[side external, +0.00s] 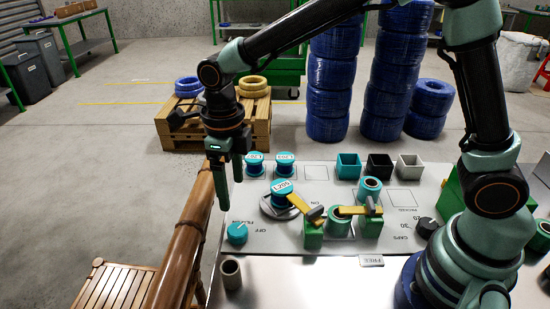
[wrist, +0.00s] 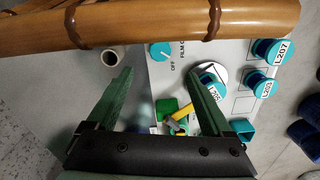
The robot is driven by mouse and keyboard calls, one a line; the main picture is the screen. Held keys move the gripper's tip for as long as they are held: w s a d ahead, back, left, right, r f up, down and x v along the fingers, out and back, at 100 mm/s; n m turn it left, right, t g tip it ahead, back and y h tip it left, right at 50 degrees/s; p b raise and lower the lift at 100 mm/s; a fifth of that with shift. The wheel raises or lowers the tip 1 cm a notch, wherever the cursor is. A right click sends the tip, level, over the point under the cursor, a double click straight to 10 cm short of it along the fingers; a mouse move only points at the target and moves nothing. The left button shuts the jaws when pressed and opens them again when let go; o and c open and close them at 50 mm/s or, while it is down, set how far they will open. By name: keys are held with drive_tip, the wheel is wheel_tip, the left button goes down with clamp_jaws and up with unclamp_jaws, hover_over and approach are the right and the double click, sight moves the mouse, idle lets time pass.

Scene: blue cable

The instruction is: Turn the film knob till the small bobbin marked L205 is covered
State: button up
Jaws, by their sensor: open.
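The film knob (side external: 237,232) is a teal dial at the panel's left edge, near the OFF lettering. It also shows in the wrist view (wrist: 160,52), beyond my fingertips. The small teal bobbin marked L205 (side external: 283,193) stands on a round grey plate. Its white label is in plain sight in the side view and in the wrist view (wrist: 211,90). My gripper (side external: 230,194) is open and empty, pointing down, above and left of the panel, apart from the knob. Its spread fingers frame the wrist view (wrist: 158,80).
A bamboo rail (side external: 188,235) runs along the panel's left side, close to my gripper, and crosses the wrist view's top (wrist: 180,20). A hollow cylinder (side external: 231,274) stands in front of the knob. Two labelled bobbins (side external: 270,163) and small square bins (side external: 378,166) stand behind.

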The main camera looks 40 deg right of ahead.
sight(237, 229)
wheel_tip(237, 229, down, 12)
drive_tip(key=n, duration=0.5)
drive_tip(key=shift+r, duration=0.1)
idle(0.5)
